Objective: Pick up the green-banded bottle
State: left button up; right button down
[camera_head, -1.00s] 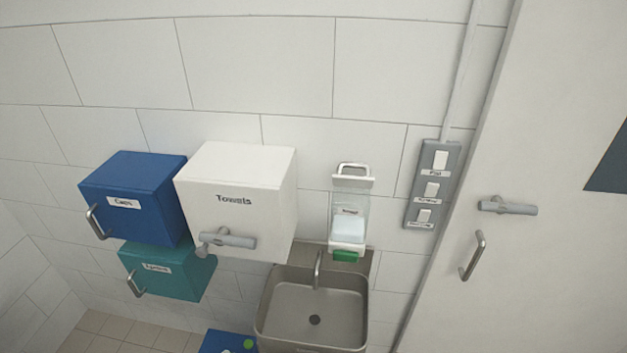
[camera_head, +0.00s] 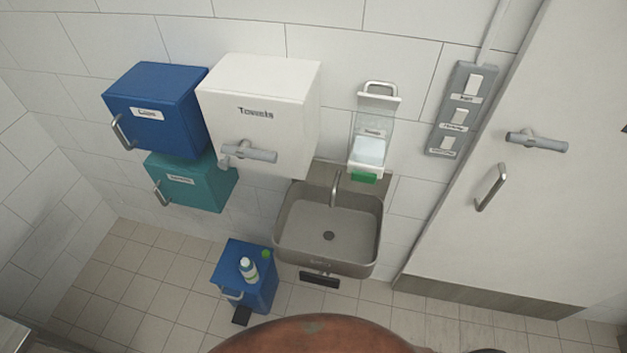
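A small white bottle (camera_head: 248,269) with what looks like a green band stands on the lid of a blue floor bin (camera_head: 262,292), left of and below the sink. A small round green spot (camera_head: 266,254) shows on the lid just behind it. The bottle is small in the picture, so its band is hard to make out. Neither my left nor my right gripper is in view.
A steel sink (camera_head: 326,262) is on the wall, with a soap dispenser (camera_head: 371,149) above. A white towel box (camera_head: 262,85), blue box (camera_head: 155,95) and teal box (camera_head: 195,185) hang left. A door (camera_head: 535,215) is at right. The left floor is clear.

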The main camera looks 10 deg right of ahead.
aim_at(249, 273)
jog(key=u, duration=3.25)
jog(key=k, duration=1.5)
jog(key=z, duration=2.25)
